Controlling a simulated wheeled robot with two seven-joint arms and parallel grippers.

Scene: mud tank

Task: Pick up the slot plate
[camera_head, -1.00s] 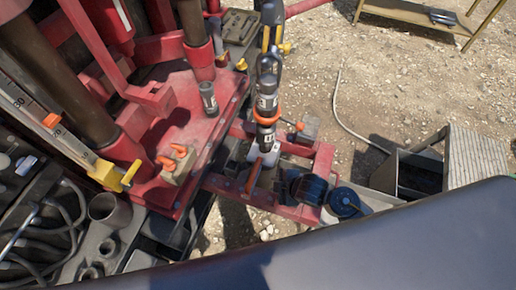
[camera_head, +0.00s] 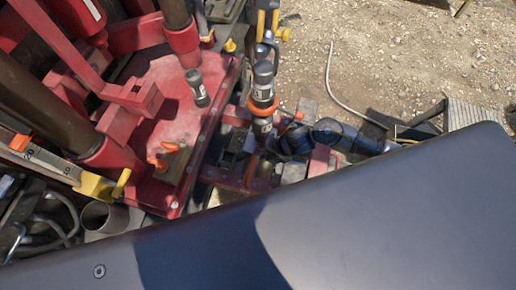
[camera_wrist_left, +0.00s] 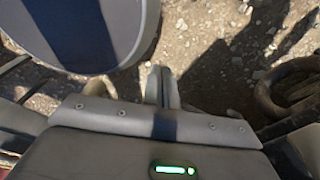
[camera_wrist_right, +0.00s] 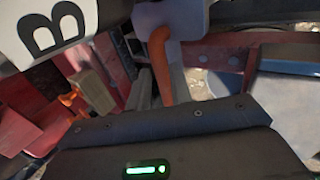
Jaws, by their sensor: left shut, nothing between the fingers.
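A pale grey block with an orange handle (camera_wrist_right: 160,50), which looks like the slot plate, shows at the top middle of the right wrist view; its far side is cut off. In the head view its pale part (camera_head: 250,143) sits beside the foot of an upright tool. My right gripper (camera_wrist_right: 160,78) is at the orange handle, which runs down between or just in front of its fingers; I cannot tell if they press on it. My left gripper (camera_wrist_left: 163,72) is shut and empty over gravelly ground, and is not seen in the head view.
The upright dark tool with an orange ring (camera_head: 263,95) stands very close to my right gripper; its lettered white band (camera_wrist_right: 50,28) shows there. A red rig deck (camera_head: 165,110) with another orange-handled block lies left. Open gravel (camera_head: 400,70) is at right.

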